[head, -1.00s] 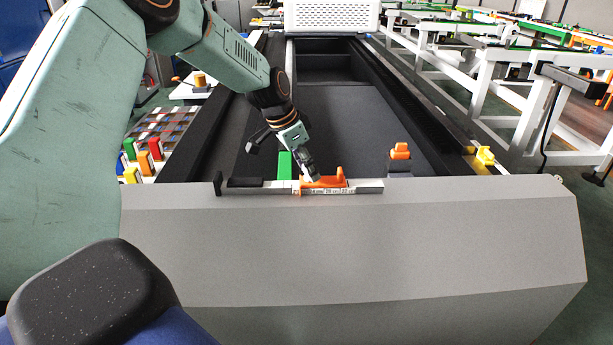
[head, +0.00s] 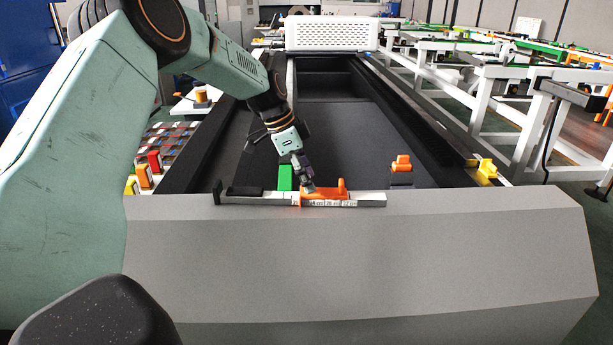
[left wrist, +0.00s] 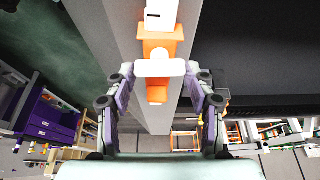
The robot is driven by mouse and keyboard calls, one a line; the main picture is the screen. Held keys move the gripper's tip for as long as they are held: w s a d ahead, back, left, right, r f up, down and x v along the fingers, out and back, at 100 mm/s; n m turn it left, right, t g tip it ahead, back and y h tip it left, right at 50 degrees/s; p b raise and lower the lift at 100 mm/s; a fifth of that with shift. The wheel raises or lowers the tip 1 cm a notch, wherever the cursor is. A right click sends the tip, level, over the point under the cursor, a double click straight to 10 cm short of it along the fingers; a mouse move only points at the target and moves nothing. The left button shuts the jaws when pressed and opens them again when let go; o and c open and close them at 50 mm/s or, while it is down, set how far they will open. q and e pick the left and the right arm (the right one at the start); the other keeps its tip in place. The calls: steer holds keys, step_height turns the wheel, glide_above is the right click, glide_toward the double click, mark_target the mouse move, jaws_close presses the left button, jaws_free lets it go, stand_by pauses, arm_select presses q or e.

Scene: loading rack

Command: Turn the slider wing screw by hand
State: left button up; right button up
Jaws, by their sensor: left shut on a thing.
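An orange slider (head: 325,194) sits on the pale ruler rail (head: 372,200) along the top edge of the grey front panel. My left gripper (head: 309,188) reaches down to the left part of the slider. In the left wrist view the orange slider (left wrist: 157,93) lies between my left fingers (left wrist: 158,76). A pale crosswise bar, which looks like the wing screw (left wrist: 158,68), spans between the fingertips. The left gripper is shut on it. In the head view the fingers hide the screw. My right gripper is not in view.
A green block (head: 285,178) stands just behind the rail, left of the slider. An orange-topped piece (head: 401,164) stands to the right, and a yellow piece (head: 485,171) on the machine's right edge. Coloured blocks (head: 147,173) stand at the left. The dark bed behind is mostly clear.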

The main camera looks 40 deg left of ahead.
arm_select(q)
steer(key=shift+r, duration=0.1)
steer(key=o, duration=1.2)
steer(key=v, duration=1.2)
steer(key=shift+w+d, duration=0.1)
steer(key=shift+c, duration=0.2)
